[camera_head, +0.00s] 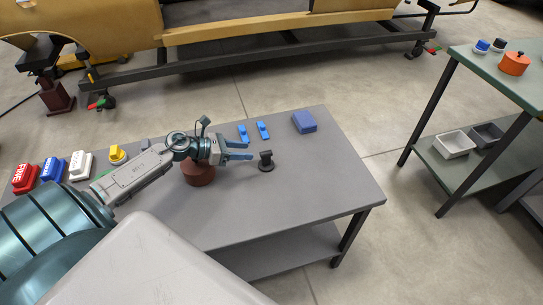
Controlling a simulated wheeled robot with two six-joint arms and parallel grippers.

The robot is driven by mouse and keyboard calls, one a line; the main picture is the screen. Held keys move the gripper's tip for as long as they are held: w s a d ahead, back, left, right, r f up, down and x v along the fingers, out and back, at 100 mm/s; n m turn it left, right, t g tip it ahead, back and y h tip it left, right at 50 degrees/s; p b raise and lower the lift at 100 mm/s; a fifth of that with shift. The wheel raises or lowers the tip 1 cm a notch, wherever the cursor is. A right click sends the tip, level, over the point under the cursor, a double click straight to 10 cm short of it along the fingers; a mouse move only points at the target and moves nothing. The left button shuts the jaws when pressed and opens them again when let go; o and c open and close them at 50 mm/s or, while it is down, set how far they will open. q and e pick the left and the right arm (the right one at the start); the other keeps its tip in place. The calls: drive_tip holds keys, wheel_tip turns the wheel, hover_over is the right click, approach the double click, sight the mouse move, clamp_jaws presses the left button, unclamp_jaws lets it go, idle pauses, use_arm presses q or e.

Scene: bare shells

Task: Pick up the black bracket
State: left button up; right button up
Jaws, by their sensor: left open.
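The small black bracket (266,160) stands on the grey table (330,180), right of the middle of its top. My left gripper (250,151) reaches in from the left with its blue-green fingers apart and pointing right, toward the bracket. The fingertips end just left of the bracket. Nothing shows between the fingers. I cannot tell from this view how high the fingers are above the tabletop. My right gripper is not in view.
A brown round object (199,174) sits under my left wrist. Two blue clips (262,130) and a blue box (304,122) lie behind the bracket. Red (26,177), blue, white and yellow items line the left. The table's right end is clear. A green table (500,75) stands apart at right.

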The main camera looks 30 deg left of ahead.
sight(265, 152)
use_arm(q)
drive_tip(key=shift+w+a+f+m, duration=0.1)
drive_tip(key=shift+f+m, duration=0.05)
drive_tip(key=shift+m, duration=0.15)
drive_tip(key=shift+w+d+f, duration=0.1)
drive_tip(key=shift+w+d, duration=0.1)
drive_tip(key=shift+d, duration=0.05)
drive_tip(key=p+x, duration=0.1)
drive_tip(key=x, duration=0.3)
drive_tip(key=shift+d, duration=0.1)
drive_tip(key=shift+w+d+f, duration=0.15)
drive_tip(key=shift+w, duration=0.05)
drive_tip(key=shift+p+x, duration=0.8)
drive_tip(key=shift+x, duration=1.5)
drive_tip(key=shift+d+f, duration=0.15)
drive_tip(key=shift+d, duration=0.1)
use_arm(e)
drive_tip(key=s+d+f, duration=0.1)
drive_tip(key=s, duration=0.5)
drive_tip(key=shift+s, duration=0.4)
use_arm(q)
drive_tip(key=shift+c, duration=0.3)
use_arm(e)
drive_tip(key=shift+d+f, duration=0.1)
